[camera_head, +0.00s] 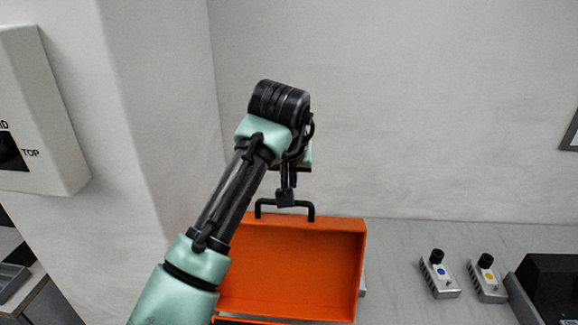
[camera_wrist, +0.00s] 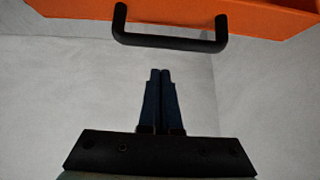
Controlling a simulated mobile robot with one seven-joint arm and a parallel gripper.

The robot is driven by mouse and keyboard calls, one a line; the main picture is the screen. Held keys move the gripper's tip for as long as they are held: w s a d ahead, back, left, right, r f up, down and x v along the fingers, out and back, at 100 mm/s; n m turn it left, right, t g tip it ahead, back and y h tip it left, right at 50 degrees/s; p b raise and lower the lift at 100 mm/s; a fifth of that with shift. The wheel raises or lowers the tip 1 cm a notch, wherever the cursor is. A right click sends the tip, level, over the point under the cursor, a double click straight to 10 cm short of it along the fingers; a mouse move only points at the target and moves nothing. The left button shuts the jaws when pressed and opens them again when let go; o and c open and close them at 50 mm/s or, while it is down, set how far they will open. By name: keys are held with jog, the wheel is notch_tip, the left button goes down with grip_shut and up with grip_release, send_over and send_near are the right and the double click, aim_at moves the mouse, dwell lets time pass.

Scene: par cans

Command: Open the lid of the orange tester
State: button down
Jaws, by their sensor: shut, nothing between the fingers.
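The orange tester's lid (camera_head: 295,265) stands raised, its hollow inner side facing the head camera. A black U-shaped handle (camera_head: 262,203) is on its top edge. In the wrist view the handle (camera_wrist: 175,41) hangs from the orange lid (camera_wrist: 200,12) across the top of the picture. My gripper (camera_head: 286,197) is at the handle in the head view, partly hidden by my arm. In the wrist view my gripper (camera_wrist: 160,72) has its fingers together and empty, with a gap between the tips and the handle bar. The tester's lower body is mostly out of view.
Two small grey boxes with black knobs, one with a blue dot (camera_head: 441,278) and one with a yellow dot (camera_head: 488,280), stand on the grey bench (camera_head: 395,255) at right. A black case (camera_head: 555,290) is beyond them. A white wall unit (camera_head: 40,110) is at left.

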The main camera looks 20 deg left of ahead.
jog(key=shift+s+d+f+p, duration=0.15)
jog(key=shift+s+d+f, duration=0.1)
jog(key=shift+s, duration=0.55)
jog(key=shift+s+d+f+p, duration=0.15)
jog(key=shift+s+d, duration=0.1)
jog(key=shift+s, duration=0.55)
